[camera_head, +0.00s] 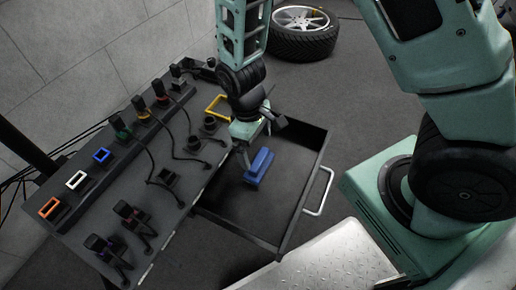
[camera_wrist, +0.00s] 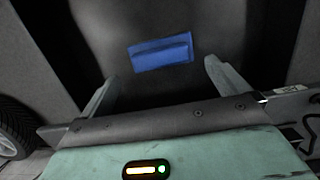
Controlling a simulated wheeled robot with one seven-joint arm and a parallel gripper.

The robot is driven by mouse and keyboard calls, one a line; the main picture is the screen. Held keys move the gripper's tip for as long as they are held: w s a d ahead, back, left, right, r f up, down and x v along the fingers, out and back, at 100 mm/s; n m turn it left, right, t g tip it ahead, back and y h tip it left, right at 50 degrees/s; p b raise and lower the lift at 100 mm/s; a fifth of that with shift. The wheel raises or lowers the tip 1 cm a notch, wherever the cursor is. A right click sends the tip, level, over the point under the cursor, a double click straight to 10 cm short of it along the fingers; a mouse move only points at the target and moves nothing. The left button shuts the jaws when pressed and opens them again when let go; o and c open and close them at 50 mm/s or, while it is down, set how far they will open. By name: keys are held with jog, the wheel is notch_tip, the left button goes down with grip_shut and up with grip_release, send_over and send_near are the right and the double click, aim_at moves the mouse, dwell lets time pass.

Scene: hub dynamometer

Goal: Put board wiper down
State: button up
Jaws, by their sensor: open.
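The blue board wiper (camera_head: 259,165) lies in the open drawer (camera_head: 225,203), on its dark floor. In the wrist view the wiper (camera_wrist: 161,53) shows beyond the fingertips, apart from both fingers. My gripper (camera_head: 252,137) hangs over the drawer, close to the wiper at its upper left in the head view. In the wrist view my gripper (camera_wrist: 160,75) has its two fingers spread wide with nothing between them.
The drawer handle (camera_head: 320,192) is on the drawer's right side. The dark bench (camera_head: 150,185) on the left carries several plugs with cables and coloured frames. A wheel (camera_head: 303,30) lies on the floor at the back. Free drawer floor surrounds the wiper.

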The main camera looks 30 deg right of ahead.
notch_tip(320, 180, up, 7)
jog(key=p, duration=0.2)
jog(key=s+a+r, duration=0.2)
jog(key=s+r, duration=0.5)
jog(key=r, duration=0.1)
jog(key=s+a+r+t+y, duration=0.1)
jog(key=s+a+r, duration=0.2)
jog(key=s+r, duration=0.4)
jog(key=shift+a+r+y, duration=0.3)
jog(key=shift+r, duration=0.1)
jog(key=shift+r, duration=0.1)
